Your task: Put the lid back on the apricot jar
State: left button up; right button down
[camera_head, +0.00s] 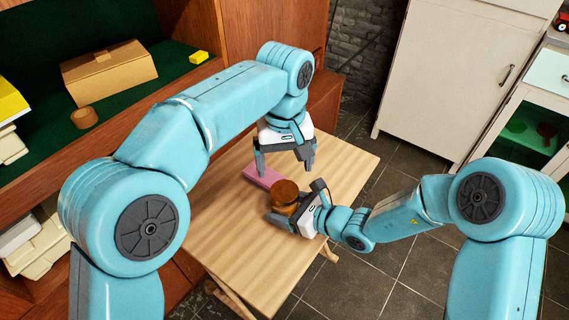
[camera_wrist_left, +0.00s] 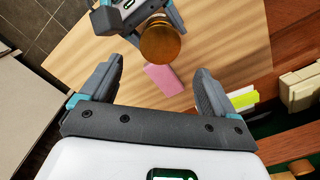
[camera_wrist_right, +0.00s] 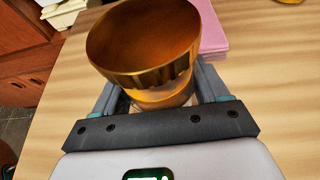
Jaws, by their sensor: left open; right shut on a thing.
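The apricot jar (camera_head: 286,194) is an amber-brown round jar standing over the wooden table. In the right wrist view, a wide gold lid with a ridged edge (camera_wrist_right: 150,45) appears on top of the narrower jar body (camera_wrist_right: 163,95). I cannot tell how firmly it sits. My right gripper (camera_head: 294,206) is shut around the jar body, from the right side. My left gripper (camera_head: 285,165) is open and empty, pointing down above the table just beyond the jar. In the left wrist view, the gold lid top (camera_wrist_left: 160,42) lies past the open fingers (camera_wrist_left: 155,75).
A pink flat item (camera_head: 262,177) lies on the table (camera_head: 225,225) behind the jar. The front of the table is clear. On the left shelf are a cardboard box (camera_head: 110,72), a small brown round container (camera_head: 84,117) and a yellow block (camera_head: 199,57).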

aim_at(284, 190)
pick_arm(q)
jog(key=shift+f, duration=4)
jog(key=c, duration=1.1)
jog(key=shift+c, duration=0.2)
jog(key=o, duration=1.2)
jog(key=shift+o, duration=0.2)
notch_tip(284, 190, up, 12)
